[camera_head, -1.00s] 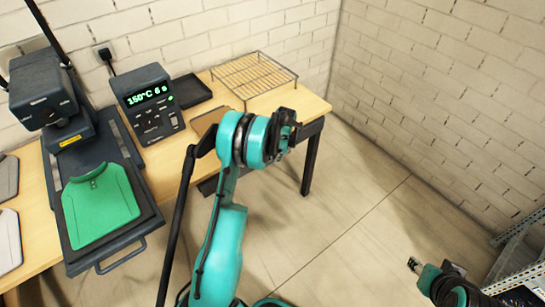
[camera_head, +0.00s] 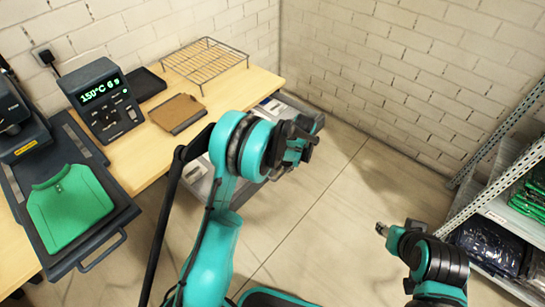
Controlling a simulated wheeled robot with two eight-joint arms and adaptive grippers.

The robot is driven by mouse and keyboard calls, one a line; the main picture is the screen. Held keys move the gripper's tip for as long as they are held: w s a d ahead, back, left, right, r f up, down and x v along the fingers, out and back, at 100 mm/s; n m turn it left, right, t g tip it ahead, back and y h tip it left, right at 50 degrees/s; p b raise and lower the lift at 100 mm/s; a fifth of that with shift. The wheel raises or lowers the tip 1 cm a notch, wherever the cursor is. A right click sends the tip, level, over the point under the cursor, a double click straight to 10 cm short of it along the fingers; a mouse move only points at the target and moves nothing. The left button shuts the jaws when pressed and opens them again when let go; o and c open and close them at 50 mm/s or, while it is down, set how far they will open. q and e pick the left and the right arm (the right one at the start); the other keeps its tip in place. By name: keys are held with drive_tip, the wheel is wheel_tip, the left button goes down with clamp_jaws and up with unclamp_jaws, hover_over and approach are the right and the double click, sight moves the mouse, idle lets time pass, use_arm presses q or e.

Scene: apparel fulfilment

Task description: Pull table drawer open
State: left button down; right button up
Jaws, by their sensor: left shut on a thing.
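The table drawer (camera_head: 197,181) stands pulled out from under the front edge of the wooden table (camera_head: 252,87). Its pale grey inside shows on both sides of my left arm, and its dark front end shows at the right. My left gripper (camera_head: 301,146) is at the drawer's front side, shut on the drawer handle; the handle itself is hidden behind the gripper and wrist. My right gripper (camera_head: 382,229) hangs over the floor at the lower right, away from the drawer. Its fingers are too small to judge.
A heat press with a green shirt (camera_head: 70,206) stands at the left, its handle sticking out past the table edge. A control box (camera_head: 104,101), brown board (camera_head: 177,113) and wire rack (camera_head: 205,62) are on the table. A metal shelf (camera_head: 502,212) stands at the right.

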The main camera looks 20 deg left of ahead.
use_arm(q)
drive_tip(key=s+d, duration=0.3)
drive_tip(key=d, duration=0.6)
drive_tip(key=shift+s, duration=0.4)
drive_tip(key=c, duration=1.6)
unclamp_jaws()
wheel_tip(320, 180, up, 12)
drive_tip(key=d, duration=0.2)
drive_tip(key=shift+s, duration=0.35)
drive_tip(key=shift+f, duration=0.1)
